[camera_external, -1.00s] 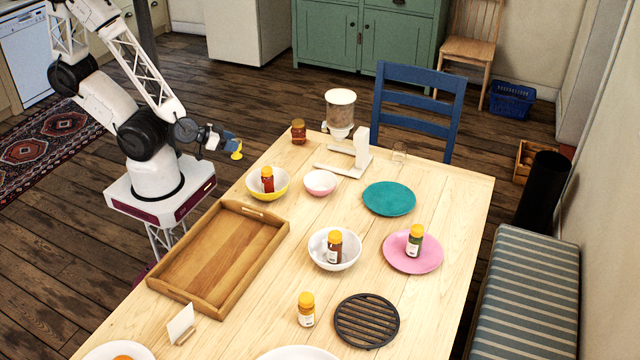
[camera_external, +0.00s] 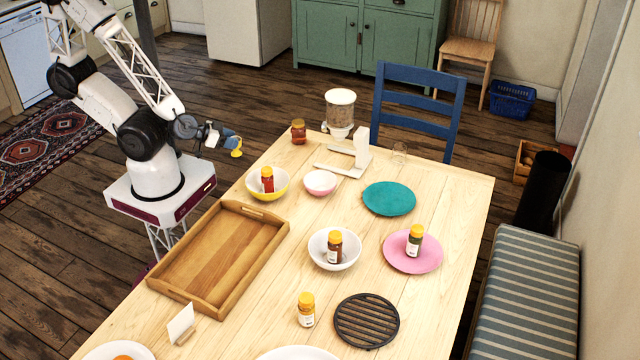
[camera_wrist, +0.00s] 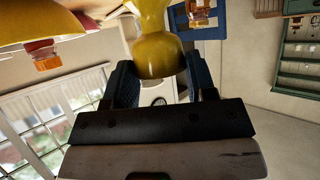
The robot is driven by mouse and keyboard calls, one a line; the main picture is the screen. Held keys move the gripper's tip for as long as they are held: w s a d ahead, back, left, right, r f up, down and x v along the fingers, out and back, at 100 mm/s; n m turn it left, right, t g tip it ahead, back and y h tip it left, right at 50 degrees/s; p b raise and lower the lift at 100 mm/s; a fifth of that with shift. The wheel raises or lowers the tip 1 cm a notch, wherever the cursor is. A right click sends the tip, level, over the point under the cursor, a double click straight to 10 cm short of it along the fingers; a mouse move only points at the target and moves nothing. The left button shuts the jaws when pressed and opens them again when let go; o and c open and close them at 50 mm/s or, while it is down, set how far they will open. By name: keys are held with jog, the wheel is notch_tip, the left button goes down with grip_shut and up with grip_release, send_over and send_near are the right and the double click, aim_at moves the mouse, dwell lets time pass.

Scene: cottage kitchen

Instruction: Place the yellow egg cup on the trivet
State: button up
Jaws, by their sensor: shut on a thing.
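The yellow egg cup (camera_external: 236,153) is held in my gripper (camera_external: 231,141), off the table's left edge near the back. In the wrist view the yellow egg cup (camera_wrist: 157,50) sits between the two blue fingers of my gripper (camera_wrist: 157,80), which are shut on it. The trivet (camera_external: 366,321) is a round black slatted disc lying flat and bare at the near right part of the table. My gripper is far from it, across the table.
A wooden tray (camera_external: 165,285), a yellow bowl (camera_external: 277,191) with a jar and a small pink bowl (camera_external: 320,182) stand nearest the arm. A white bowl (camera_external: 321,262) with a jar and a standing jar (camera_external: 306,311) are nearer the trivet. A pink plate (camera_external: 425,262) lies behind it.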

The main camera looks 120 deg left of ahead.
jog(key=shift+r, duration=3.05)
jog(key=shift+w+d+r, duration=0.15)
jog(key=shift+w+r, duration=0.15)
jog(key=shift+w, duration=0.4)
jog(key=shift+w+d+r, duration=0.15)
jog(key=shift+w+r, duration=0.15)
jog(key=shift+w, duration=0.4)
jog(key=w+d+r+m+t+h, duration=0.15)
jog(key=w+d, duration=0.25)
jog(key=w, duration=0.5)
jog(key=w+d+r+m+h, duration=0.15)
jog(key=w+d, duration=0.35)
jog(key=w, duration=0.5)
jog(key=w+d+r+m+t+h, duration=0.15)
jog(key=w+d, duration=0.25)
jog(key=w, duration=0.5)
jog(key=w+d+f+m+h, duration=0.2)
jog(key=w+d+f, duration=0.1)
jog(key=w+d, duration=0.8)
jog(key=w+d+f+m+h, duration=0.1)
jog(key=w+d+f+m, duration=0.15)
jog(key=w+d, duration=0.85)
notch_tip(320, 180, down, 5)
jog(key=s+d+n, duration=0.1)
jog(key=s+d, duration=0.1)
jog(key=shift+f+t, duration=0.2)
jog(key=shift+t, duration=0.1)
